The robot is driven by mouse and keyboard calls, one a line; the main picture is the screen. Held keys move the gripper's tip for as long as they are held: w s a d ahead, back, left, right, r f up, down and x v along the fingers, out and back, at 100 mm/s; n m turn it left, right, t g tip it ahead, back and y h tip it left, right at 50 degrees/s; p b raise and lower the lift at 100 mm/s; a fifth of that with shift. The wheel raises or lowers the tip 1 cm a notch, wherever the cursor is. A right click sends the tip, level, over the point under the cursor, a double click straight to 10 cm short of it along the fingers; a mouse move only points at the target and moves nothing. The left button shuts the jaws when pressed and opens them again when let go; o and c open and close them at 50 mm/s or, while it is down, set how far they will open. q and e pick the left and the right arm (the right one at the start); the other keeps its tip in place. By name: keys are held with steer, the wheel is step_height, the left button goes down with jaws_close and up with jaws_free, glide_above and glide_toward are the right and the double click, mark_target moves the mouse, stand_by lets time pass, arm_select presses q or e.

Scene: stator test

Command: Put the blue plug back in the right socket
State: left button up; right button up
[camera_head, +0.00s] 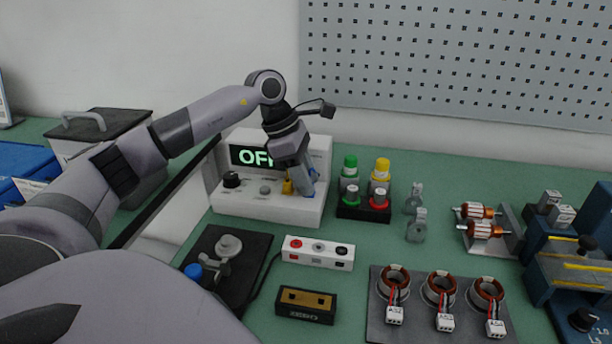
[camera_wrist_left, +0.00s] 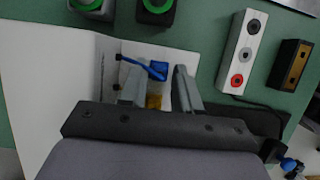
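The white tester (camera_head: 228,203) stands at the back left, its display reading "OFF" as far as I can see past my arm. My left gripper (camera_head: 303,190) points down at the right part of its front ledge. The left wrist view shows my left gripper (camera_wrist_left: 160,88) with its fingers apart. A blue plug (camera_wrist_left: 158,66) with a blue lead lies between the fingertips, with a gap beside it. A yellow plug (camera_wrist_left: 153,101) sits behind it, also visible in the head view (camera_head: 287,187). The sockets are mostly hidden by the fingers. My right gripper is out of view.
Right of the tester is a black holder (camera_head: 362,213) with green, yellow and red-topped parts. In front lie a white socket strip (camera_head: 318,253) and a black block (camera_head: 306,305). Wound stators stand on a dark plate (camera_head: 420,326) at the front right.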

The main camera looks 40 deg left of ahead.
arm_select(q)
steer(key=shift+o, duration=0.6)
steer(key=v, duration=0.7)
steer(key=shift+s, duration=0.1)
stand_by(0.6)
